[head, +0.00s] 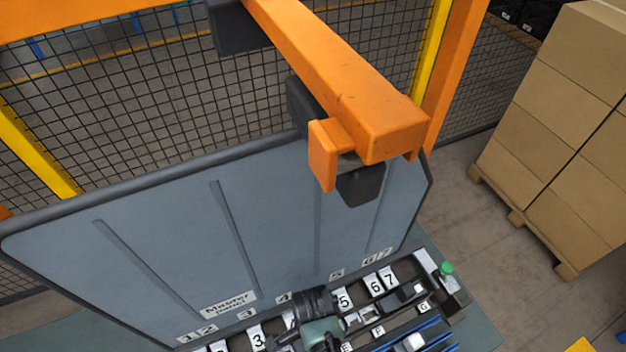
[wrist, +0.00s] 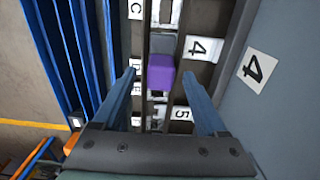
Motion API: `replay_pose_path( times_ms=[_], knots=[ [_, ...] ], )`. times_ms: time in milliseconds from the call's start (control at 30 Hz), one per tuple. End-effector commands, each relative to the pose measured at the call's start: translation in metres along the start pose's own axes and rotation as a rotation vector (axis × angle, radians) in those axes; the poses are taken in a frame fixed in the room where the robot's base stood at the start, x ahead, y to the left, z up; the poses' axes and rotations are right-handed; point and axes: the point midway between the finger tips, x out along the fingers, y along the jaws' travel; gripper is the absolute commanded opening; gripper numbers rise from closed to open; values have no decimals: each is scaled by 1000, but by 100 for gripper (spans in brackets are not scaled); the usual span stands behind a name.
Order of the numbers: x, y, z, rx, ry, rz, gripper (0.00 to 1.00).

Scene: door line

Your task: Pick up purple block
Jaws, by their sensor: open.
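The purple block (wrist: 161,73) lies in a dark slotted rack in the wrist view, beside the label 4. My gripper (wrist: 162,78) is open, with one blue finger on each side of the block in the picture. I see no contact between the fingers and the block, and their height above it is hard to judge. In the head view my gripper (head: 322,332) is over the rack near labels 4 and 5. There the purple block is hidden, likely behind my arm.
The rack (head: 425,262) has numbered and lettered slots, with a grey upright panel (head: 170,240) behind it. Blue ribbed parts (head: 425,335) lie along its front. A green-capped item (head: 447,272) stands at its right end. An orange beam (head: 340,65) hangs above. Cardboard boxes (head: 560,120) stand right.

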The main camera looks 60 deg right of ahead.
Motion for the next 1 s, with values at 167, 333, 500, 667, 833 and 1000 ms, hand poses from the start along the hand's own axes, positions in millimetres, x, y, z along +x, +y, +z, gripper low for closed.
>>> replay_pose_path(
  times_ms=[167,333,500,667,833,1000],
  knots=[
    [8,0,0,0,0,-1,75],
    [8,0,0,-1,0,-1,75],
    [8,0,0,-1,0,-1,48],
    [8,0,0,-1,0,-1,19],
    [8,0,0,-1,0,-1,0],
    [8,-1,0,-1,0,-2,0]
  ],
)
